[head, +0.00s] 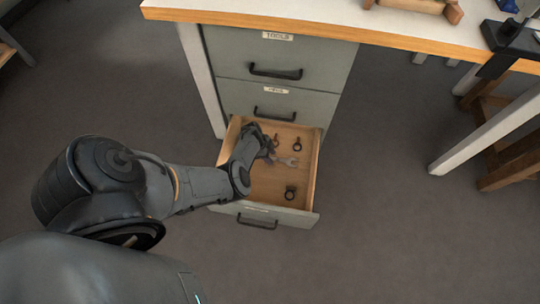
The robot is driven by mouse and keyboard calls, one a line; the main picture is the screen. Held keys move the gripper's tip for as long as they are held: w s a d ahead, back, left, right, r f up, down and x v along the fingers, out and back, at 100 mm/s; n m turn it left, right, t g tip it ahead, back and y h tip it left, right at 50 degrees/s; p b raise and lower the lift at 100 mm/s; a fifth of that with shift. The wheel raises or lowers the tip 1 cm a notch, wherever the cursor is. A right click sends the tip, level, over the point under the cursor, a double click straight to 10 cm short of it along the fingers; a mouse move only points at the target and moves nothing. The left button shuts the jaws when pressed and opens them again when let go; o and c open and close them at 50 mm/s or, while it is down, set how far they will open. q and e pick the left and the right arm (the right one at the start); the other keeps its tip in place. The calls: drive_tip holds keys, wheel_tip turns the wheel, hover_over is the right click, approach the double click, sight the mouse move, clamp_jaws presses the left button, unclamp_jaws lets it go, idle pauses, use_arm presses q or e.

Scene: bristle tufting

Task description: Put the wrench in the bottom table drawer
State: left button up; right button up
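The bottom drawer (262,190) of the grey cabinet is pulled open, showing its bare wooden inside. My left arm reaches over its left wall, and my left gripper (268,152) is inside or just above the drawer. A small grey wrench (288,161) shows right at the gripper's tips, over the drawer floor. The fingers are too small and dark to tell whether they grip the wrench or are apart, and whether the wrench touches the floor is unclear. My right gripper is out of view.
Several small dark ring-like items (290,192) lie in the drawer. The two drawers above, including the top one (275,55), are shut. The white tabletop (300,12) with its wooden edge overhangs the cabinet. A wooden stool (505,150) stands at right. The floor around the drawer is clear.

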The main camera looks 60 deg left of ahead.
use_arm(q)
drive_tip(key=shift+r, duration=0.15)
drive_tip(key=shift+r+p, duration=0.35)
drive_tip(key=p+v, duration=0.4)
drive_tip(key=v, duration=0.1)
drive_tip(key=shift+a+r, duration=0.1)
drive_tip(key=shift+r, duration=0.05)
drive_tip(key=shift+p+v, duration=0.8)
drive_tip(key=shift+s, duration=0.1)
